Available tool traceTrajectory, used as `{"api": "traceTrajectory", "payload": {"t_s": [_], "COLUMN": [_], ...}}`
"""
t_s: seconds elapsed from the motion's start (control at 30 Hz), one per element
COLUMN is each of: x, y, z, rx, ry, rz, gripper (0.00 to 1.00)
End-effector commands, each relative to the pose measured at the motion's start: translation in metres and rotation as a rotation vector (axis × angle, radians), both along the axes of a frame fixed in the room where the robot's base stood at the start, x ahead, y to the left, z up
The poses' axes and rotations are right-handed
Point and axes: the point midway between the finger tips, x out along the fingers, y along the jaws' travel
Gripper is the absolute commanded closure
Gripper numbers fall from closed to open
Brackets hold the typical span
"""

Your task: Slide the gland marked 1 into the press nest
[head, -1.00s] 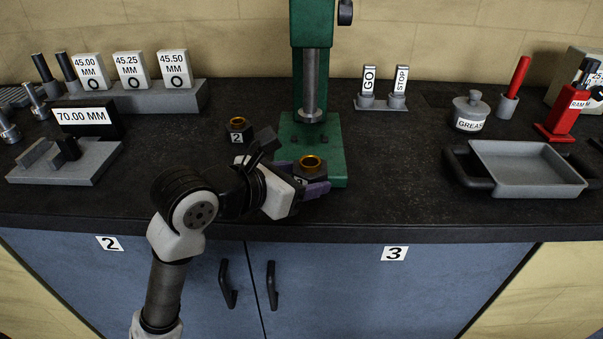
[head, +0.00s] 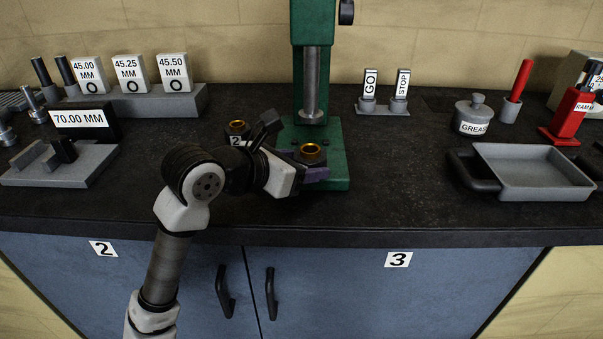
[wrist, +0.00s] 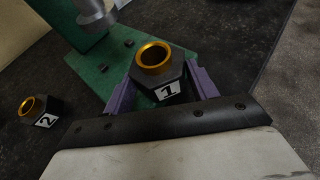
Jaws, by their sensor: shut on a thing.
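The gland marked 1 (wrist: 160,74) is a dark hexagonal block with a gold ring in its top. It sits upright between the two purple fingers of my gripper (wrist: 162,88), which are shut on its sides. In the head view, the same gland (head: 310,153) is at the front part of the green press base (head: 337,160), in front of the ram (head: 311,90). I cannot tell whether it touches the base.
The gland marked 2 (head: 237,129) stands on the bench left of the press, close to my arm. GO and STOP posts (head: 384,107) stand behind right. A grey tray (head: 530,170) is at the right. The bench between press and tray is clear.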

Motion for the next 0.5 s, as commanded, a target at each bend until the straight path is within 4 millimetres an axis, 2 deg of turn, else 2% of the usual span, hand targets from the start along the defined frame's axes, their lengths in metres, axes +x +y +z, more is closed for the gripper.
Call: {"api": "traceTrajectory", "payload": {"t_s": [0.5], "x": [0.04], "y": [0.0], "z": [-0.005], "rx": [-0.002], "ry": [-0.002], "rz": [-0.001], "gripper": [0.83]}}
